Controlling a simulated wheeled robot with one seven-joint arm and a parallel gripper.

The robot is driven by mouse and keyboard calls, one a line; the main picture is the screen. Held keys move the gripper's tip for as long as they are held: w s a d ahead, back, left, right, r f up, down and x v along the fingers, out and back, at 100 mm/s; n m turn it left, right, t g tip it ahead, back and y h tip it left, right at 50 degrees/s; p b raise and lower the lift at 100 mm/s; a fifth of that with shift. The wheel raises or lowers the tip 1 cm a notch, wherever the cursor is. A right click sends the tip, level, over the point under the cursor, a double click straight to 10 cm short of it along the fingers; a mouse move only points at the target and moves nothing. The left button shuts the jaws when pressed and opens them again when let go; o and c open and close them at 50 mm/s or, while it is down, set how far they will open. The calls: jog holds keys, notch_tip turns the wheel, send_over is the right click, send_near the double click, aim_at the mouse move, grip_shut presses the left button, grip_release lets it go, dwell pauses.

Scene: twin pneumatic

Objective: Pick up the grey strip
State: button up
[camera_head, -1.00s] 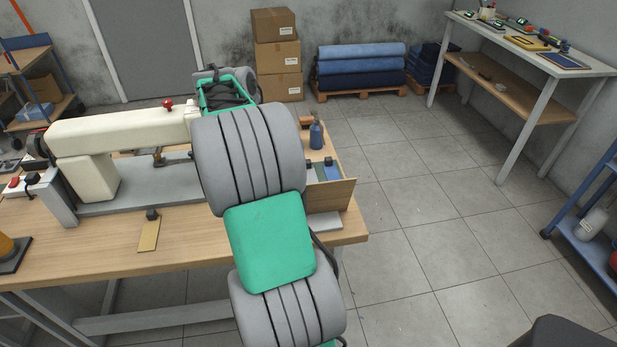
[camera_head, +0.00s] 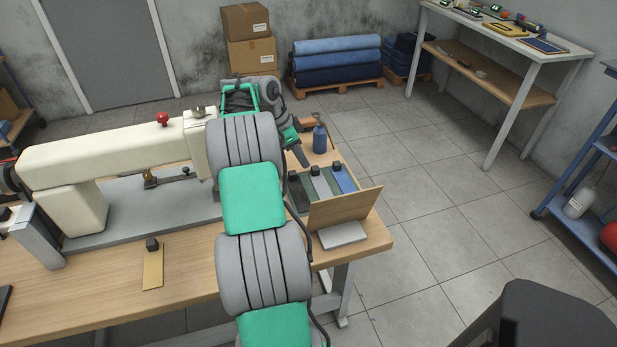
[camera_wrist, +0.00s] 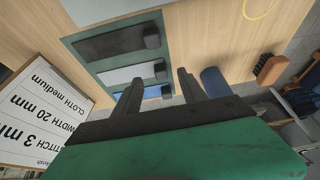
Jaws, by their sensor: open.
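The grey strip (camera_head: 322,184) lies in a holder at the right end of the table, between a dark strip (camera_head: 299,193) and a blue strip (camera_head: 343,179). Each strip has a black block at one end. In the wrist view the grey strip (camera_wrist: 130,74) lies on the green holder (camera_wrist: 101,66), below the dark strip (camera_wrist: 110,43) and above the blue strip (camera_wrist: 142,94), which is partly hidden by my fingers. My gripper (camera_wrist: 160,88) is open and empty, its fingers apart over the blue strip side. In the head view my gripper (camera_head: 300,152) is just behind the holder.

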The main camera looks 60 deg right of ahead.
aim_at(314, 168)
jog(key=x, duration=0.4)
jog(key=s+x, duration=0.1)
jog(key=x, duration=0.1)
jog(key=shift+d+r, duration=0.25)
jog(key=shift+d, duration=0.15)
jog(key=shift+s+d+f, duration=0.15)
jog(key=shift+f, duration=0.3)
jog(key=shift+c, duration=0.2)
grip_shut()
